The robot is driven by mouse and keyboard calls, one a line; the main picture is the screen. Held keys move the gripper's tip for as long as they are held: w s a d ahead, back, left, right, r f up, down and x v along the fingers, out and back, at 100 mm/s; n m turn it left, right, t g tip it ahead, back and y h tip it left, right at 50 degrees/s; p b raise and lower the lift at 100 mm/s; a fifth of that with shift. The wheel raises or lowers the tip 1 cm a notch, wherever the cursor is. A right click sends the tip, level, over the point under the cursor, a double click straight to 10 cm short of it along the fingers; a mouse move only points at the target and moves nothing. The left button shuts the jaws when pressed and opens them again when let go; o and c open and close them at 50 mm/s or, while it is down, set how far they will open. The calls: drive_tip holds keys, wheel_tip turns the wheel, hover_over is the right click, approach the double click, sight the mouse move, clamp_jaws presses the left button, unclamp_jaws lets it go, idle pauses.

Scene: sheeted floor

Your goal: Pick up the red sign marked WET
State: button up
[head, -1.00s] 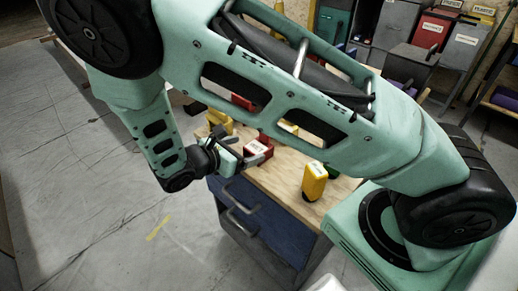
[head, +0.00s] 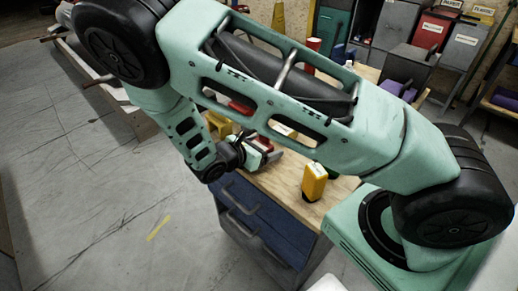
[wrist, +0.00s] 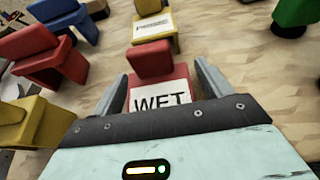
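The red sign marked WET (wrist: 158,70) stands on the wooden top, with its white label facing my wrist camera. My gripper (wrist: 160,72) is open, with one finger on each side of the sign. Small gaps seem to show between the fingers and the sign, and the label's lower edge is hidden behind the gripper body. In the head view my gripper (head: 272,157) is low over the workbench, and it mostly hides the red sign (head: 264,144).
A yellow sign (wrist: 154,28) with a white label stands just beyond. Another red sign (wrist: 45,55), a blue one (wrist: 68,18) and a yellow one (wrist: 30,122) crowd the left. A green object (wrist: 295,12) is at far right. A yellow block (head: 314,181) stands near the bench front.

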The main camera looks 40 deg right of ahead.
drive_tip(key=c, duration=0.9)
